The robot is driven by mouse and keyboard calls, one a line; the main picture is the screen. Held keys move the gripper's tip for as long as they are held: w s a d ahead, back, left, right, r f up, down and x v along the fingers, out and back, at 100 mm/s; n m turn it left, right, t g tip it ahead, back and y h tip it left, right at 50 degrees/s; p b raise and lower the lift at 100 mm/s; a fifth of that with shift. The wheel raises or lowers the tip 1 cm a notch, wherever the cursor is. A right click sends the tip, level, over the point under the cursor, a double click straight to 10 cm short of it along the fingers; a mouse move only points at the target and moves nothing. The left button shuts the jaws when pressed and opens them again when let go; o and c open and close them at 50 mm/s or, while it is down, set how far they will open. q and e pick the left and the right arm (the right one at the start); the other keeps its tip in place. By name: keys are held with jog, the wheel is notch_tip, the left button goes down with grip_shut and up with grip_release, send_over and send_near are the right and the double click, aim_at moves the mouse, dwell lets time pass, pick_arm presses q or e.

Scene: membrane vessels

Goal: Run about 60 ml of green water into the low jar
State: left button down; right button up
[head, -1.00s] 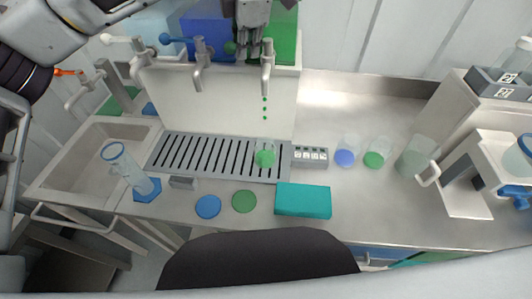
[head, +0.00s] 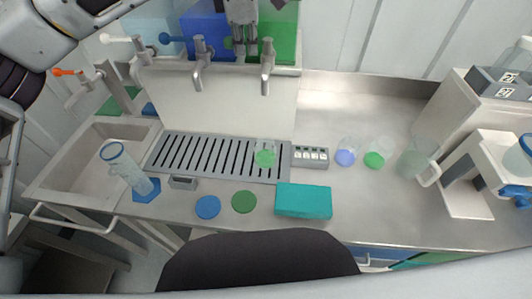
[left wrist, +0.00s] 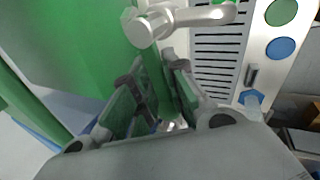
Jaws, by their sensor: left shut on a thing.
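The low clear jar (head: 265,156) stands on the slotted drain grate under the green tank's tap (head: 267,68), with green water in it. No drops show between spout and jar now. The green tank (head: 285,38) stands behind the tap; it fills much of the left wrist view (left wrist: 65,45). My left gripper (head: 245,48) is at the tap's top, beside the blue tank. My right gripper is not in view.
A blue tank (head: 205,28) with its own tap (head: 199,68) is to the left. Two small jars (head: 345,152) (head: 376,153) and a jug (head: 415,160) stand right of a small display box (head: 310,157). A teal block (head: 303,201) lies in front. A tall tube (head: 130,170) leans near the sink.

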pick_arm(q)
jog(key=shift+w+a+r+m+h, duration=0.1)
jog(key=shift+w+m+h, duration=0.15)
jog(key=shift+m, duration=0.35)
jog(key=shift+w+a+r+m+h, duration=0.15)
jog(key=shift+w+m, duration=0.2)
jog(key=shift+m, duration=0.25)
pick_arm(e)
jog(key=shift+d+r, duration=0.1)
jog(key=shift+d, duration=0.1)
pick_arm(q)
jog(key=shift+f, duration=0.1)
jog(key=c, duration=1.5)
grip_release()
jog(key=shift+c, duration=0.2)
jog(key=shift+o, duration=0.6)
jog(key=shift+w, duration=0.1)
jog(key=shift+s+r, duration=0.2)
jog(key=shift+s, duration=0.05)
jog(key=v, duration=0.7)
jog(key=shift+a, duration=0.35)
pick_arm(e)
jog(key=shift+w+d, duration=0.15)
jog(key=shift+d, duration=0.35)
pick_arm(q)
jog(key=shift+w+r, duration=0.15)
jog(key=shift+r, duration=0.05)
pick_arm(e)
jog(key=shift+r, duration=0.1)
